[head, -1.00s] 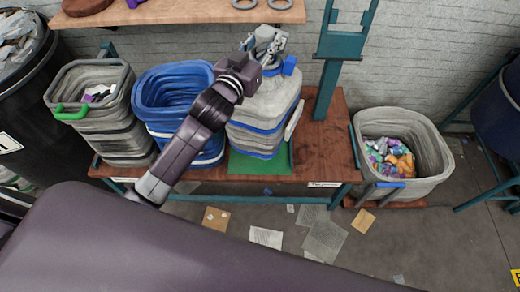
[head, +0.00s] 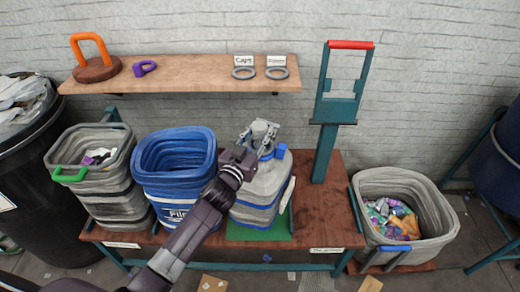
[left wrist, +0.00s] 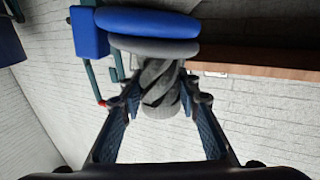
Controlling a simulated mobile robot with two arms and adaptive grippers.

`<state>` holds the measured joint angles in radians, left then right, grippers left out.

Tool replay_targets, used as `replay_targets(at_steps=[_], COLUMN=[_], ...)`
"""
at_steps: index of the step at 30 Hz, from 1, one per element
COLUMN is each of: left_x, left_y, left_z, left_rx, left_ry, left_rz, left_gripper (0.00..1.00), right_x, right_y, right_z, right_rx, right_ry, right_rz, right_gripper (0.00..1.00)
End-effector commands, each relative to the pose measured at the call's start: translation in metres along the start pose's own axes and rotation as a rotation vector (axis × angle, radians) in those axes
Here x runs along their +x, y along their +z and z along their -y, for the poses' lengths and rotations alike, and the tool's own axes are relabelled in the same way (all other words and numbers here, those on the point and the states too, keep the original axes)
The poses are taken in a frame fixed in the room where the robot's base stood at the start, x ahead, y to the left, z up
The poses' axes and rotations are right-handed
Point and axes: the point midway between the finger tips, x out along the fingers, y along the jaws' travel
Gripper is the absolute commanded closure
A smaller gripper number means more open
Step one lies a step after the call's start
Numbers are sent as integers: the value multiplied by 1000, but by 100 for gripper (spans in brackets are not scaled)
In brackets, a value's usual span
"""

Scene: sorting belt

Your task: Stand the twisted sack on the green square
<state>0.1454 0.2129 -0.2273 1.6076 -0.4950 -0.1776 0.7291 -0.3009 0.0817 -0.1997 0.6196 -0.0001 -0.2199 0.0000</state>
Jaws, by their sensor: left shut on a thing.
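The twisted sack (head: 262,190) is grey with blue bands and looks upright over the green square (head: 258,233) on the bench. A strip of green shows at its front and right; whether its base rests fully there is hard to tell. My left gripper (head: 263,136) is shut on the sack's twisted neck at the top. In the left wrist view, the spiral grey neck (left wrist: 160,95) sits between my left gripper's dark fingers (left wrist: 160,105), with the sack's blue and grey layers (left wrist: 150,24) beyond. My right gripper is not in view.
A blue bin (head: 174,152) and a grey bin with a green handle (head: 90,152) stand left of the sack. A teal post with a red handle (head: 350,45) rises to the right. A shelf (head: 190,80) hangs behind. A grey bin of scraps (head: 437,215) stands right.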

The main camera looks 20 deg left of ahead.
Motion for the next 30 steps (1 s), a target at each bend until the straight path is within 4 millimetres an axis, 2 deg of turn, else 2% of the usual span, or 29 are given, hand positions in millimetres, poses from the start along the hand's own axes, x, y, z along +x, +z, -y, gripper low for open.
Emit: replay_targets(at_steps=[8,17,29,30], left_x=[1,1,1,0], left_y=[18,55,60,66], left_z=[0,-1,-1,0], left_rx=[-1,-1,1,1], left_ry=[2,2,3,1], left_rz=[-12,-11,-12,-2], left_gripper=[100,100,100,69], right_x=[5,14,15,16], right_y=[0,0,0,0], right_z=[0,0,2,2], right_rx=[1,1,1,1], right_ry=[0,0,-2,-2], right_rz=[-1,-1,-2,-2], right_gripper=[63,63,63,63])
